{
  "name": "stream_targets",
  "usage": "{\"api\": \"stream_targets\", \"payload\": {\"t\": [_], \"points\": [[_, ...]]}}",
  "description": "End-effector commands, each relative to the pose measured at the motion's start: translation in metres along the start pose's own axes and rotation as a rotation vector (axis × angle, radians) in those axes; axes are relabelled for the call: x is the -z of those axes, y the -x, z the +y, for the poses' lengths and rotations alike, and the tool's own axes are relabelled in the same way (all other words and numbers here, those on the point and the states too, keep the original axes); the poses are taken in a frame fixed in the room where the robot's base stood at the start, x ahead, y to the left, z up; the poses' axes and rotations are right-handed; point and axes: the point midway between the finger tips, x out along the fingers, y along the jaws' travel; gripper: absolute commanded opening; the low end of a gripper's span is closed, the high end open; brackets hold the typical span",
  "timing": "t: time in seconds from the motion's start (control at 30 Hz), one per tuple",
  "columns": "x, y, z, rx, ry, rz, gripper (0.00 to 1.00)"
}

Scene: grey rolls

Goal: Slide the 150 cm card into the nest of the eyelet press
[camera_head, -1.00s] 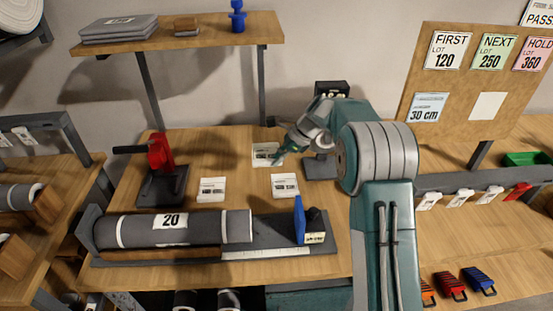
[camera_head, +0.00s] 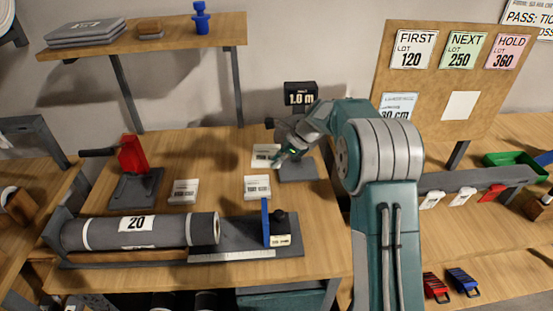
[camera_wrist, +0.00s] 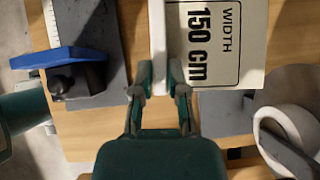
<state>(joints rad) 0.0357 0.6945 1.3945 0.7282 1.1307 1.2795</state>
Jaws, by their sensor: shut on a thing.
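The white 150 cm card (camera_wrist: 215,35) is large in the wrist view, its printed face towards the camera. My gripper (camera_wrist: 163,78) is shut on its white edge strip. In the head view the card (camera_head: 265,154) shows small at my gripper (camera_head: 278,158), above the table and close to the dark base of the 1.0 m device. A red lever press (camera_head: 131,156) on a dark base stands at the table's left; it looks like the eyelet press. Its nest cannot be made out, and the press is not in the wrist view.
Two white card blocks (camera_head: 185,191) (camera_head: 257,187) lie on the table. In front lies a grey roll (camera_head: 138,231) marked 20, with a blue upright plate (camera_head: 265,221) at its right. The 1.0 m device (camera_head: 300,95) stands behind my gripper. Table between press and gripper is mostly clear.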

Motion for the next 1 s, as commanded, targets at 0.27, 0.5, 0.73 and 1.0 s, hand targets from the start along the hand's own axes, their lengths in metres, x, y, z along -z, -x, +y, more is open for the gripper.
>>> {"api": "stream_targets", "payload": {"t": [0.27, 0.5, 0.73, 1.0], "points": [[0.014, 0.006, 0.009, 0.101, -0.136, -0.004, 0.00], [0.035, 0.012, 0.025, 0.281, -0.373, -0.004, 0.00], [0.063, 0.019, 0.047, 0.536, -0.710, -0.005, 0.00], [0.088, 0.025, 0.063, 0.752, -0.993, -0.005, 0.00]]}}
